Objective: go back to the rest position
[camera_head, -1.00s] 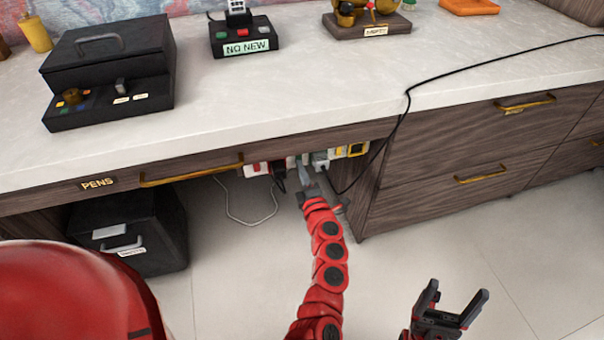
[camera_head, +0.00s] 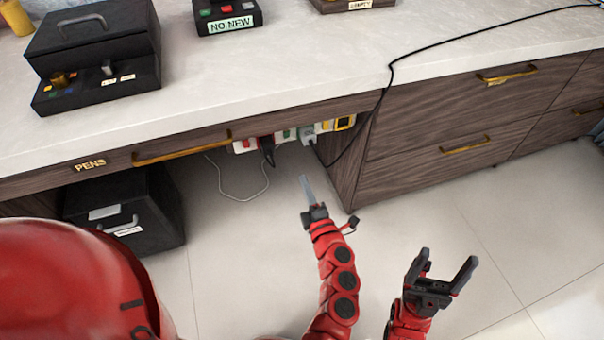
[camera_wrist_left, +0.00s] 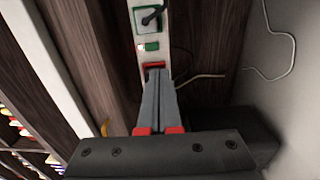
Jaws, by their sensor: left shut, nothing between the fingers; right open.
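My left gripper (camera_head: 306,187) is shut and empty in the head view. It hangs over the floor in front of the desk, below the socket strip and apart from it. In the left wrist view its closed fingers (camera_wrist_left: 158,100) point towards the strip (camera_wrist_left: 148,65). My right gripper (camera_head: 448,268) is open and empty at the lower right of the head view, over the floor.
A socket strip (camera_head: 325,126) with plugs and cables runs under the desk edge. The PENS drawer (camera_head: 110,160) and right-hand drawers (camera_head: 440,130) have gold handles. A black cabinet (camera_head: 155,205) stands below. The tiled floor (camera_head: 540,220) is clear at right.

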